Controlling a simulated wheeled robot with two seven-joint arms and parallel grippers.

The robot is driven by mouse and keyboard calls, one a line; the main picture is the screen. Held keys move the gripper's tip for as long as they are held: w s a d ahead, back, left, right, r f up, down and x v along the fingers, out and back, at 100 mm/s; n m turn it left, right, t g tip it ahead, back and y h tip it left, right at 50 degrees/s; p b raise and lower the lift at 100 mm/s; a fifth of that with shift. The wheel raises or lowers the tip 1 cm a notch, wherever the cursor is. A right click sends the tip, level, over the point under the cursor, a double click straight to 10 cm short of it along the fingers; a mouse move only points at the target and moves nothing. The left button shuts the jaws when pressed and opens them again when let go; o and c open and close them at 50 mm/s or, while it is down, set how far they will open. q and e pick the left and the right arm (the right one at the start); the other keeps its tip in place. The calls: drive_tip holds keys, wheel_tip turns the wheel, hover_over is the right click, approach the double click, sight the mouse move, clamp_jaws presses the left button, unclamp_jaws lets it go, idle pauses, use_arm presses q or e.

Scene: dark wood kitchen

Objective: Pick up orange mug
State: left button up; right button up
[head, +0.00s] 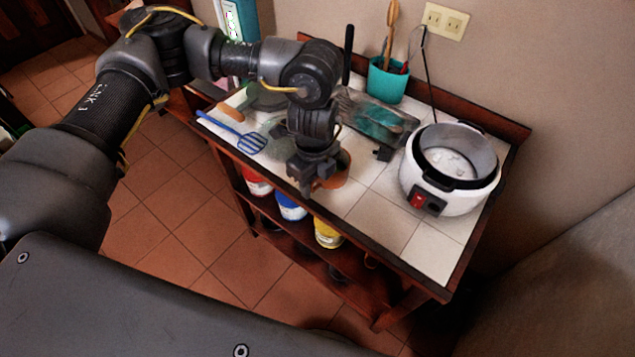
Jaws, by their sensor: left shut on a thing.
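My left gripper (316,180) reaches down over the tiled top of the wooden counter, near its front edge. It is shut on the orange mug (331,183). Only a small orange part of the mug shows, below and to the right of the fingers. The gripper hides the rest, so I cannot tell how the mug sits in the fingers or whether it still touches the tiles. My right gripper is not in view.
A white rice cooker (450,196) stands right on the counter (376,213). Behind are a teal utensil holder (387,82) and a clear-lidded container (377,122). A blue spatula (249,142) lies left. Tins, including a yellow one (327,235), fill the shelf below.

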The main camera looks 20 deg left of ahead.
use_arm(q)
drive_tip(key=s+r+b, duration=0.3)
drive_tip(key=s+r, duration=0.4)
drive_tip(key=s, duration=0.4)
drive_tip(key=shift+s, duration=0.3)
drive_tip(key=shift+s+a+r, duration=0.1)
drive_tip(key=shift+r, duration=0.05)
